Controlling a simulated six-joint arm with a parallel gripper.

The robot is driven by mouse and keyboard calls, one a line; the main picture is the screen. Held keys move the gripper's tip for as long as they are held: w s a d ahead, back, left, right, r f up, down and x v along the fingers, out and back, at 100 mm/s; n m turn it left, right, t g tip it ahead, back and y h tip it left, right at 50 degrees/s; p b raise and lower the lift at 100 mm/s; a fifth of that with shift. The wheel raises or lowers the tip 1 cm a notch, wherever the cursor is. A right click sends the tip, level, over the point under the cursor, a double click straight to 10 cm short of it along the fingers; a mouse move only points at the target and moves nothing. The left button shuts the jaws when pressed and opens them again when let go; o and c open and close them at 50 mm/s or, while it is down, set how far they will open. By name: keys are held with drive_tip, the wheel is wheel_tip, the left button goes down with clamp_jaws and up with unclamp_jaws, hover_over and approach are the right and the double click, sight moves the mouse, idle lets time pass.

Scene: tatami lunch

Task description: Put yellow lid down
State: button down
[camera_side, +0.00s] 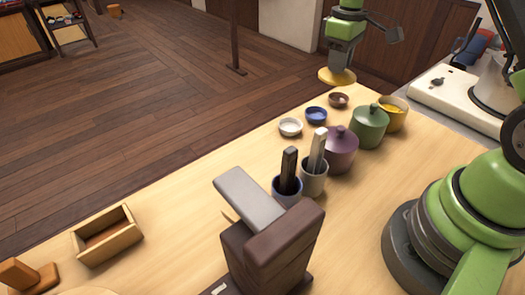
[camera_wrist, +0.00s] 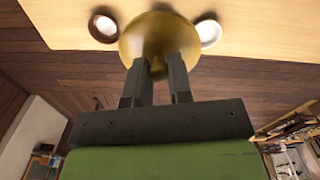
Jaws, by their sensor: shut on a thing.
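The yellow lid (camera_side: 337,77) is in my gripper (camera_side: 339,67), held in the air near the far edge of the table, left of the brown bowl in the side view. In the wrist view the lid (camera_wrist: 150,35) shows as a round disc beyond the fingers, and my gripper (camera_wrist: 158,66) is shut on its knob, which is mostly hidden. The yellow pot (camera_side: 402,119) stands uncovered at the far right of the table, with yellow food inside.
Small brown (camera_side: 339,100), blue (camera_side: 316,115) and white (camera_side: 291,127) bowls stand along the far table edge. A green lidded pot (camera_side: 369,128) and a purple one (camera_side: 341,153) stand beside them. Two cups hold upright utensils. A wooden box (camera_side: 106,238) sits at the left.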

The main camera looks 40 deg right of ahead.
drive_tip(key=w+a+f+n, duration=0.2)
drive_tip(key=a+n, duration=0.2)
drive_tip(key=a, duration=0.6)
drive_tip(key=w+a+f+n, duration=0.1)
drive_tip(key=a+n, duration=0.2)
drive_tip(key=a, duration=0.7)
drive_tip(key=shift+n, duration=0.3)
drive_tip(key=f, duration=0.5)
drive_tip(key=shift+a+f, duration=0.2)
drive_tip(key=shift+f, duration=2.5)
drive_tip(key=shift+f, duration=0.1)
drive_tip(key=c, duration=1)
unclamp_jaws()
drive_tip(key=shift+c, duration=0.2)
